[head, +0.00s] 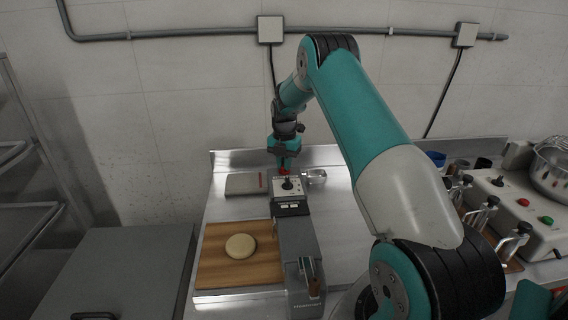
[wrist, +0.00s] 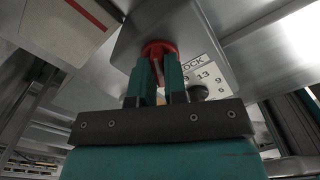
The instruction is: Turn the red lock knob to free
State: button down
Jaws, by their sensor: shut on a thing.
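The red lock knob (wrist: 158,48) shows in the wrist view on top of a grey housing, beside a white label plate (wrist: 203,74) with the letters "OCK" and several numbers. My gripper (wrist: 158,72) has its two green fingers shut on the red knob. The fingers hide part of the knob, and I cannot tell its setting. In the head view my gripper (head: 286,164) points down at the far end of the grey machine (head: 297,245), with a bit of red knob (head: 284,171) under it. A black knob (head: 287,185) stands on the white plate just nearer.
A wooden board (head: 222,275) with a round dough piece (head: 240,246) lies left of the machine. A flat grey box (head: 243,184) lies behind the board. A small metal cup (head: 316,176) stands right of the plate. A control box (head: 515,210) and metal bowl (head: 552,172) are at right.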

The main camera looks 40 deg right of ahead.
jog(key=shift+w+r, duration=0.2)
jog(key=shift+r, duration=0.05)
jog(key=c, duration=1.2)
grip_release()
jog(key=shift+o, duration=0.2)
jog(key=shift+f, duration=0.15)
jog(key=shift+s, duration=0.1)
notch_tip(320, 180, up, 17)
jog(key=b, duration=0.2)
jog(key=shift+r, duration=0.2)
